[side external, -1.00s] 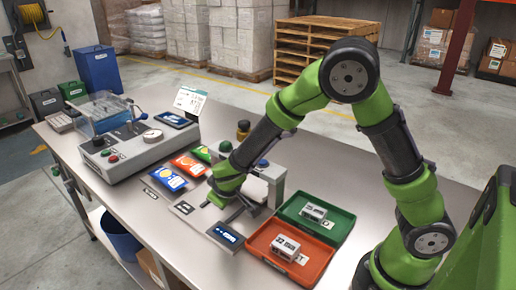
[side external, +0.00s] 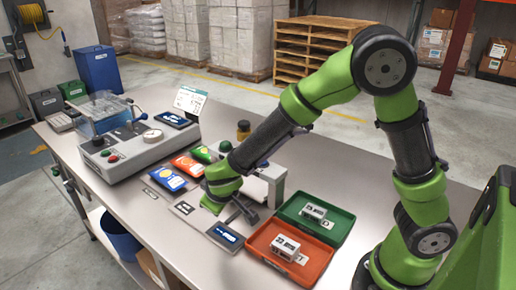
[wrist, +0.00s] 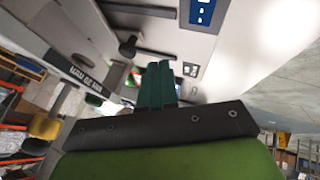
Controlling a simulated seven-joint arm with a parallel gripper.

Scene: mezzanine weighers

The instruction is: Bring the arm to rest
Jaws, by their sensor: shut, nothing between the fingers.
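My green arm reaches from the right across the metal bench (side external: 330,168). My gripper (side external: 246,212) hangs low over the bench beside a grey fixture (side external: 272,182), to the left of the trays. Its fingers look dark and small there, and I cannot tell their exact gap to the fixture. In the wrist view my gripper (wrist: 160,66) has its two dark green fingers side by side, shut, with nothing held.
Colored packets (side external: 166,178) lie left of my gripper, near a grey machine (side external: 128,150). A dark jar (side external: 243,130) stands behind. Open space lies above the bench.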

